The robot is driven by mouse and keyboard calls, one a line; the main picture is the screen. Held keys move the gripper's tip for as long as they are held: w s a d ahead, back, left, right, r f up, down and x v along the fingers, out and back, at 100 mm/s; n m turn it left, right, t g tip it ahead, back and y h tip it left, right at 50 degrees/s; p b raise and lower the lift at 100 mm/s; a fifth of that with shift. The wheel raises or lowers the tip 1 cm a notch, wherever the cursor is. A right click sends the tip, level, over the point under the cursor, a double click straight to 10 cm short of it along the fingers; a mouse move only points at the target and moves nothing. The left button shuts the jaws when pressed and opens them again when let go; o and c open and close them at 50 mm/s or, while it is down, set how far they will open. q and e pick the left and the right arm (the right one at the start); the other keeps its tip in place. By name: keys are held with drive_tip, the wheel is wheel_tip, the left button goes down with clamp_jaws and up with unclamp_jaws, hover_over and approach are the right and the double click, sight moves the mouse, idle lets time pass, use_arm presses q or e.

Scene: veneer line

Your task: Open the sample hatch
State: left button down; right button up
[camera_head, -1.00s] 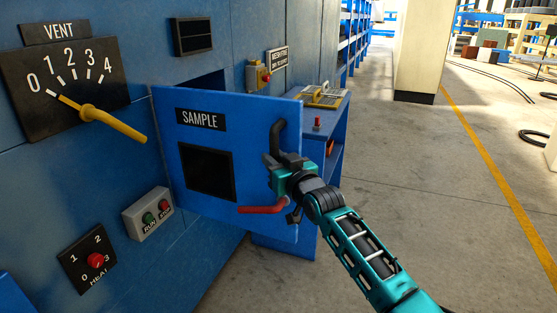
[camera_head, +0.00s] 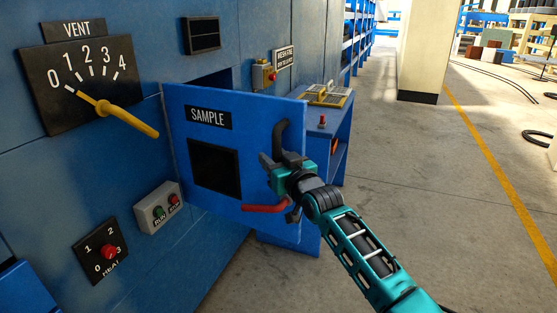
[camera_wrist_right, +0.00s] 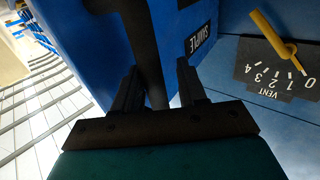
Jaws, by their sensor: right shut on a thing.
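The sample hatch (camera_head: 260,160) is a blue door labelled SAMPLE with a dark square window. It stands swung out from the blue wall, and part of a dark opening (camera_head: 218,79) shows above its top edge. A curved black handle (camera_head: 280,134) is near its free right edge, and a red lever (camera_head: 264,208) sits low on it. My right gripper (camera_head: 277,164) is shut on the handle. In the right wrist view the handle (camera_wrist_right: 146,50) runs between the fingers of the right gripper (camera_wrist_right: 158,82). My left gripper is out of view.
A VENT dial with a yellow pointer (camera_head: 120,115), a RUN button box (camera_head: 158,208) and a HEAT knob (camera_head: 109,251) are on the wall at left. A blue stand (camera_head: 340,150) is close behind the hatch.

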drive_tip(key=shift+o, duration=0.9)
drive_tip(key=shift+a, duration=0.45)
drive_tip(key=shift+d, duration=0.3)
drive_tip(key=shift+s+d, duration=0.1)
drive_tip(key=shift+s, duration=0.15)
drive_tip(key=v, duration=1.2)
drive_tip(key=shift+s+p, duration=0.15)
drive_tip(key=shift+p, duration=0.3)
